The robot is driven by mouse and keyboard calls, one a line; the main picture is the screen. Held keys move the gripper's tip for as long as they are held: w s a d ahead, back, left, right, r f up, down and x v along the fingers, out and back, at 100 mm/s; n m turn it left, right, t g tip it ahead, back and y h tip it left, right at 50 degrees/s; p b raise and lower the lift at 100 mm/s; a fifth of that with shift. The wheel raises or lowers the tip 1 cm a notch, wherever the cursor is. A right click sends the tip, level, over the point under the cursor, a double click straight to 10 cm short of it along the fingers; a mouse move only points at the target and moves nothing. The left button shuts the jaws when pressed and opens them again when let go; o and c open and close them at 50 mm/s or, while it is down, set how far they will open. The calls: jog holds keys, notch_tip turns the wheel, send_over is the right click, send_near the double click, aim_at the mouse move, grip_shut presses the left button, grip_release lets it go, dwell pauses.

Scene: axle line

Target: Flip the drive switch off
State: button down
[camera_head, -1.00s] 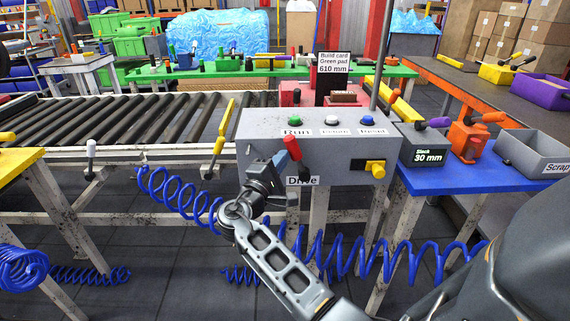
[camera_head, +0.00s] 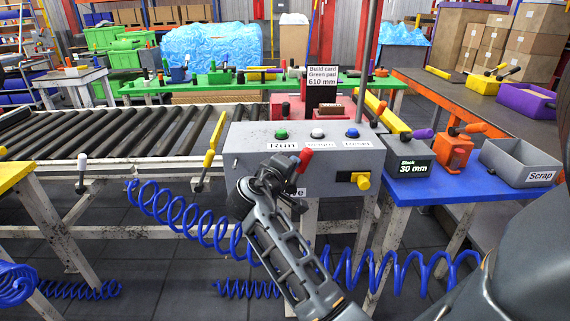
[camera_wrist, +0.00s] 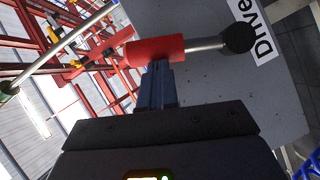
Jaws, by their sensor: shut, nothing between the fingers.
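The drive switch is a lever with a red handle (camera_head: 305,158) on the front of the grey control box (camera_head: 235,150). In the head view the handle leans up and to the right, and my gripper (camera_head: 272,178) hides its base. In the wrist view the red handle (camera_wrist: 152,50) joins a metal rod that ends in a dark knob (camera_wrist: 237,37) beside the "Drive" label (camera_wrist: 262,45). My gripper (camera_wrist: 157,80) is shut and empty, its fingertips right at the handle's side; I cannot tell whether they touch.
Green (camera_head: 281,134), white (camera_head: 317,133) and blue (camera_head: 353,133) buttons sit on the box top. A yellow knob (camera_head: 361,181) is on its front right. Blue coiled hoses (camera_head: 185,215) hang below. A blue table (camera_head: 440,188) with a scrap bin (camera_head: 518,160) stands right.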

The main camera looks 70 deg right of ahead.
jog(key=shift+s+d, duration=0.15)
jog(key=shift+s, duration=0.25)
dwell(0.3)
